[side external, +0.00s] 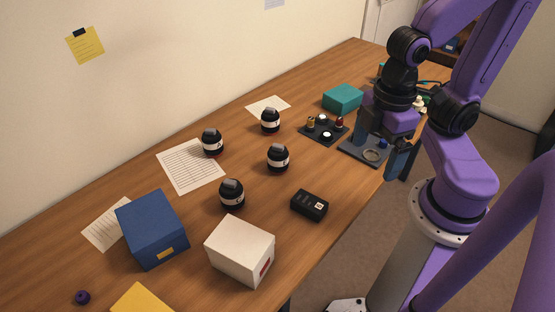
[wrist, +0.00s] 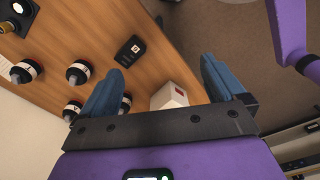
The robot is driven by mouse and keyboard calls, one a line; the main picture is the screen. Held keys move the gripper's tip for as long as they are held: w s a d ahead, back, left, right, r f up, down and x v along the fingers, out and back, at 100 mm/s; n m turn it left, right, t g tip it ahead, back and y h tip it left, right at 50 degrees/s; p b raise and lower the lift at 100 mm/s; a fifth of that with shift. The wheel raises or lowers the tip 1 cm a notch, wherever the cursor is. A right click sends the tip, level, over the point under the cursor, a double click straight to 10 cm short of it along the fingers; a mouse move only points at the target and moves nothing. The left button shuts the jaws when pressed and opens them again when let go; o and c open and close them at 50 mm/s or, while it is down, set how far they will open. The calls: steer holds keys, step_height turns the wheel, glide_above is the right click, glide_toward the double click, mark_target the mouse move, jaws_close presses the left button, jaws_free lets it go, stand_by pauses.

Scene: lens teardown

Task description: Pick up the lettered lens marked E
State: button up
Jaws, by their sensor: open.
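Several black lettered lenses with white bands stand on the wooden table in the side view: one at the back (side external: 270,121), one at the left on a paper's edge (side external: 212,141), one in the middle (side external: 278,158) and one nearer the front (side external: 231,194). Their letters are too small to read, so I cannot tell which is E. In the wrist view, lenses show left of my fingers (wrist: 27,70) (wrist: 78,72), and one is partly hidden by the left finger (wrist: 124,103). My gripper (wrist: 163,66) is open and empty, with blue-grey fingers spread. In the side view it is right of the lenses, near a dark ring fixture (side external: 350,150).
A black box (side external: 309,204), white box (side external: 240,250) and blue box (side external: 152,228) stand toward the front. A dark tray (side external: 311,132) with small parts and a teal box (side external: 343,98) lie behind. Bare table lies between the lenses and the black box.

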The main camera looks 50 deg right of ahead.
steer(key=n+t+h, duration=0.6)
steer(key=n+t, duration=0.6)
steer(key=n, duration=0.6)
glide_toward(284, 162)
steer(key=s, duration=0.1)
steer(key=s+r, duration=0.2)
steer(key=shift+s+a+r, duration=0.2)
steer(key=shift+s+a, duration=0.2)
steer(key=shift+w+a+f+n, duration=0.15)
steer(key=shift+a+f+n, duration=0.05)
steer(key=shift+f+n, duration=0.25)
steer(key=x, duration=1.1)
steer(key=shift+w+f, duration=0.2)
steer(key=shift+w, duration=0.2)
steer(key=shift+a+x, duration=0.2)
steer(key=shift+x, duration=2.55)
steer(key=shift+w, duration=0.15)
steer(key=shift+c, duration=0.4)
